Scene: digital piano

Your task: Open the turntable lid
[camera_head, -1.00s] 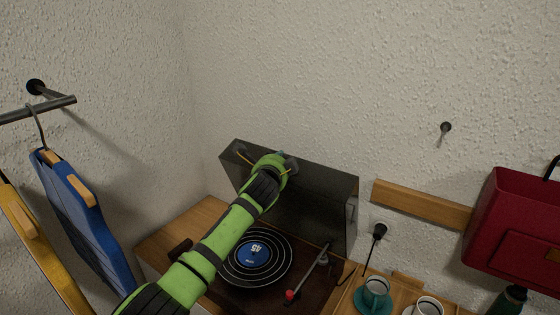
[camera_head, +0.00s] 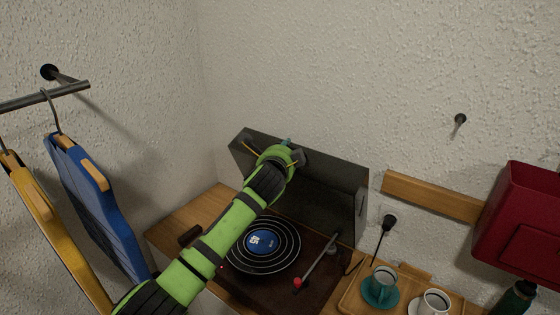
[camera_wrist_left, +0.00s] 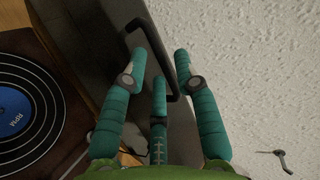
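The turntable lid (camera_head: 333,188) is a dark smoky cover, raised to near upright at the back of the turntable (camera_head: 285,290). The record (camera_head: 285,258), black with a blue label, lies uncovered below it. My left gripper (camera_head: 291,153) is at the lid's upper part, and my arm hides some of the lid and turntable. In the left wrist view, the teal fingers of my left gripper (camera_wrist_left: 160,62) are spread apart. A dark handle (camera_wrist_left: 150,32) on the lid (camera_wrist_left: 88,40) passes between them; firm contact cannot be told. My right gripper is not in view.
A teal cup (camera_head: 382,281) and a white cup (camera_head: 433,303) stand at right. A red bag (camera_head: 520,220) hangs on the right wall. Blue (camera_head: 95,205) and yellow (camera_head: 45,240) hanging items are close to my arm at left. The wall is right behind the lid.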

